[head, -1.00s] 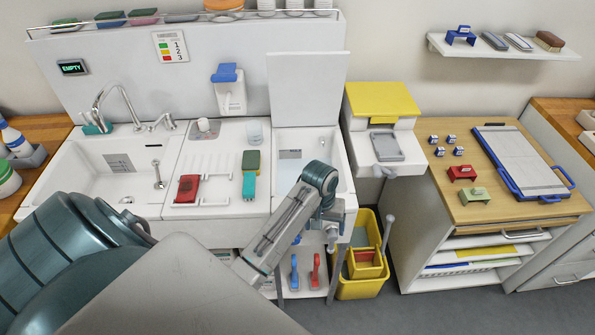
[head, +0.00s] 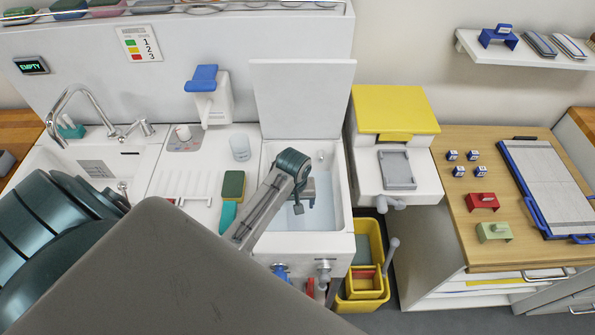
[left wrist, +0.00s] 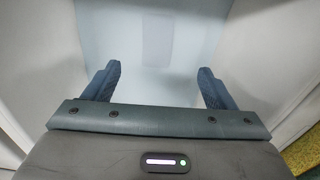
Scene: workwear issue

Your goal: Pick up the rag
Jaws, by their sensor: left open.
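I cannot make out a rag for certain in either view. My left gripper (head: 303,200) reaches down into the open white basin (head: 341,185), whose floor looks pale blue. In the left wrist view the two dark fingers of my left gripper (left wrist: 158,88) are spread apart with nothing between them. Beyond them lies the pale blue basin floor with a faint greyish rectangle (left wrist: 157,40), and I cannot tell what it is. My forearm hides part of the counter and basin. My right gripper is not in view.
The basin's white lid (head: 302,100) stands upright behind it. A green-topped sponge (head: 233,185) lies left of my arm. A yellow-lidded dispenser (head: 395,108) stands to the right, with a yellow bucket (head: 363,300) below. A wooden counter (head: 470,245) is further right.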

